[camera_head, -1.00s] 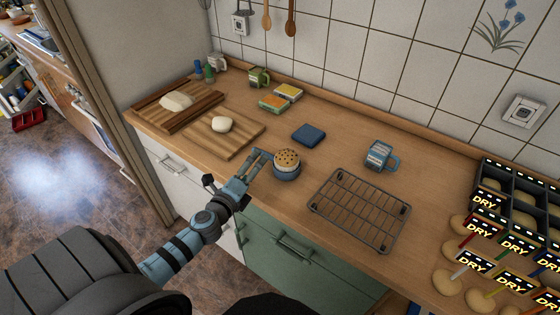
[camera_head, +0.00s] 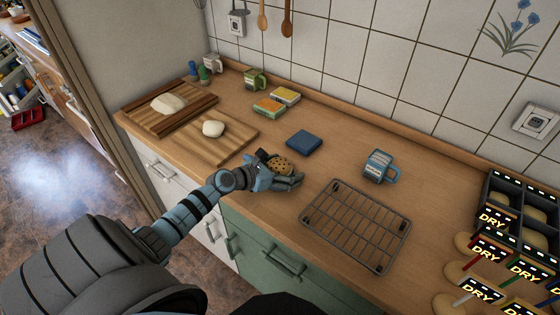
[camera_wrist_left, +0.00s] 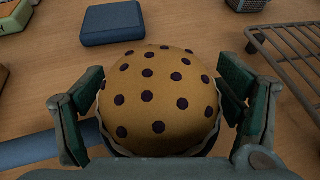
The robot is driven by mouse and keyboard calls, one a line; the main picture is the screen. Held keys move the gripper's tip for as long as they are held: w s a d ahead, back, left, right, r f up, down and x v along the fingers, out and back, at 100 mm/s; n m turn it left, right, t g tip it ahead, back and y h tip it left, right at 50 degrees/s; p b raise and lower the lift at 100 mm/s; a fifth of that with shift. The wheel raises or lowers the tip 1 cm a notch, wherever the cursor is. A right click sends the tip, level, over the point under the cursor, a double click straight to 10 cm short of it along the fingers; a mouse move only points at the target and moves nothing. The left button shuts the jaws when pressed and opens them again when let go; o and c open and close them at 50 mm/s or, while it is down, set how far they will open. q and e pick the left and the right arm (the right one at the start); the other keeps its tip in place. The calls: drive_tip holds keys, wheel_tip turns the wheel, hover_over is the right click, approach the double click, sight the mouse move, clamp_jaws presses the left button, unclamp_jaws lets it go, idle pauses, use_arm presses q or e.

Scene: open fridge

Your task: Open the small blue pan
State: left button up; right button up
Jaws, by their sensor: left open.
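The small blue pan is mostly hidden by my left gripper (camera_head: 274,176) in the head view. Its tan, domed, dark-spotted top (camera_head: 281,165) shows between the fingers. In the left wrist view the same dome (camera_wrist_left: 158,95) fills the middle, with a thin rim just visible under its lower edge. The left gripper's fingers (camera_wrist_left: 160,108) stand open, one on each side of the dome. I cannot tell whether they touch it. A blue bar (camera_wrist_left: 38,150) at the lower left looks like the pan's handle. My right gripper is not in view.
A wire rack (camera_head: 357,226) lies right of the pan. A blue flat block (camera_head: 303,143) lies behind it, and a blue mug (camera_head: 379,166) stands behind the rack. A cutting board with dough (camera_head: 226,143) is to the left. The counter's front edge is close below.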

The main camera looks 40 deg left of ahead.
use_arm(q)
drive_tip(key=shift+w+d+f, duration=0.15)
drive_tip(key=shift+w+f, duration=0.1)
drive_tip(key=shift+w, duration=0.15)
drive_tip(key=shift+w+f, duration=0.15)
drive_tip(key=shift+w, duration=0.15)
drive_tip(key=shift+c, duration=0.3)
drive_tip(key=shift+s, duration=0.25)
drive_tip(key=c, duration=1)
drive_tip(key=shift+c, duration=0.9)
drive_tip(key=shift+w, duration=0.1)
drive_tip(key=shift+r, duration=0.25)
